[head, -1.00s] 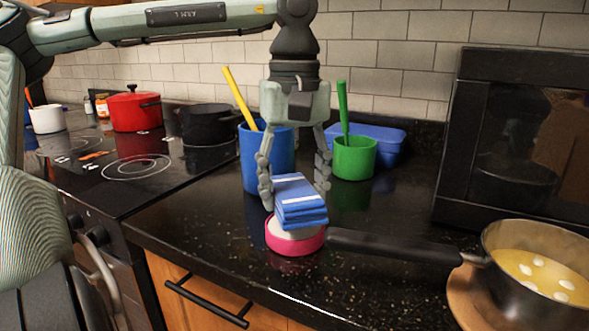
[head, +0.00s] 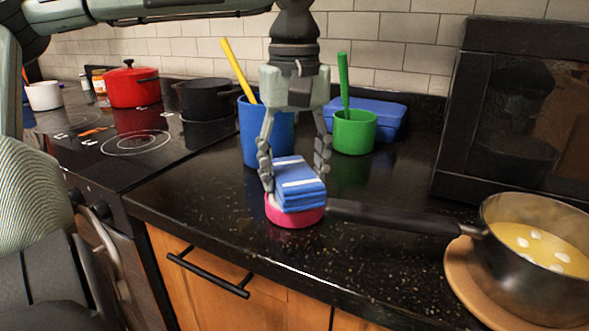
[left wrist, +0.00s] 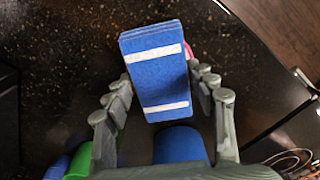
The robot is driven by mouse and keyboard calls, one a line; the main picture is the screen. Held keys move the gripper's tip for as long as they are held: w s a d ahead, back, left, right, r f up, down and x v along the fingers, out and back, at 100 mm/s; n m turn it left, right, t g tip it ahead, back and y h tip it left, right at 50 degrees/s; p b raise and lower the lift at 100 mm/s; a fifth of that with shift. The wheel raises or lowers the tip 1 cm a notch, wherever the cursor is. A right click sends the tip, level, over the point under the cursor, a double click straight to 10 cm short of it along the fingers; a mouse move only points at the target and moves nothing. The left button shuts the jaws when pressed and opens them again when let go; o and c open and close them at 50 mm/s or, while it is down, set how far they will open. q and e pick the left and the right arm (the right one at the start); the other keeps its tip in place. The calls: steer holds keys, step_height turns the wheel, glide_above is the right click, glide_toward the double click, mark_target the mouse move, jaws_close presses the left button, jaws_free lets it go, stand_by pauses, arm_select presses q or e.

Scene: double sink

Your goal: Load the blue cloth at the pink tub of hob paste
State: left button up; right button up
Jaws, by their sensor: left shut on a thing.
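The blue cloth (head: 299,186), folded with white stripes, sits at the top of the pink tub of hob paste (head: 294,217) near the counter's front edge. The cloth covers most of the tub's pale top and looks in contact with it. My left gripper (head: 295,176) points down, shut on the cloth with a finger at either side. In the left wrist view the cloth (left wrist: 158,75) lies between the fingers, and only a sliver of the pink tub (left wrist: 189,49) shows behind it. My right gripper is not in view.
A pan (head: 535,250) on a wooden board stands at right, its handle (head: 395,216) reaching close to the tub. Behind are a blue container (head: 252,145) with a yellow handle, a green pot (head: 354,132) and a blue box (head: 385,117). A dark microwave (head: 515,115) stands at right.

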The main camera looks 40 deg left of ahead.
mark_target(295, 172)
arm_select(q)
steer(key=shift+f+b, duration=0.4)
steer(key=shift+f, duration=0.15)
stand_by(1.3)
steer(key=shift+r, duration=0.1)
steer(key=shift+r+p, duration=0.4)
steer(key=shift+r, duration=3.05)
